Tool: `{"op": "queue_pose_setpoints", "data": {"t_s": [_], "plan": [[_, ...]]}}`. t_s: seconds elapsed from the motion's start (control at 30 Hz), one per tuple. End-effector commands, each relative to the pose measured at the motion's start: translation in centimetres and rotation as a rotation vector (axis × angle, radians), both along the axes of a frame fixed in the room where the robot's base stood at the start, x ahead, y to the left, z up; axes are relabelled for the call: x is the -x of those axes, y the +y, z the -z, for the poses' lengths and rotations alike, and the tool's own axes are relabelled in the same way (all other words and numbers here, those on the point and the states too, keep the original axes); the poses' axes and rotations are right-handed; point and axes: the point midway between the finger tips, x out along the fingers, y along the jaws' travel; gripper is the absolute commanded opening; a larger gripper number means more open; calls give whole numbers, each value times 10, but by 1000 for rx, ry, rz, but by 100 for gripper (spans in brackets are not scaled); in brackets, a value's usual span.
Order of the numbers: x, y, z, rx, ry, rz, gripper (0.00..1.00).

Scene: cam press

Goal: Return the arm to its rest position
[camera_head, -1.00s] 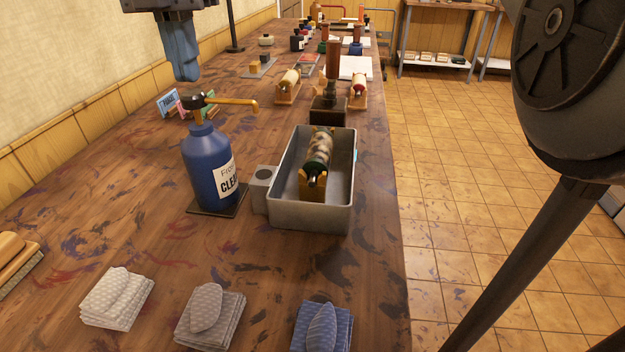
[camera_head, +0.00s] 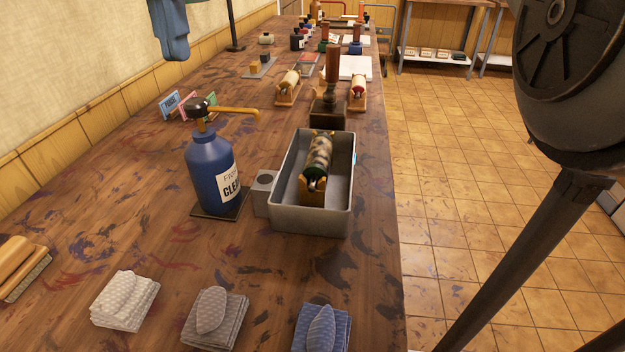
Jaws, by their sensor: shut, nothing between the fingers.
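A grey metal tray (camera_head: 349,190) holding a stained roller (camera_head: 319,158) stands near the table's right edge. Folded cloths (camera_head: 125,300) lie in front, a brush (camera_head: 20,266) at left. Several rollers and bottles stand further back. The tiled floor (camera_head: 440,200) is open at right.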

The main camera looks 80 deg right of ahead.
Motion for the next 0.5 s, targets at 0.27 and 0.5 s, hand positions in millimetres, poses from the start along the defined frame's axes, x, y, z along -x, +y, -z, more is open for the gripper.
{"op": "queue_pose_setpoints", "data": {"t_s": [0.27,0.5], "plan": [[3,-10,-21,80,-13,18,0],[3,-10,-10,80,-14,16,0]]}}
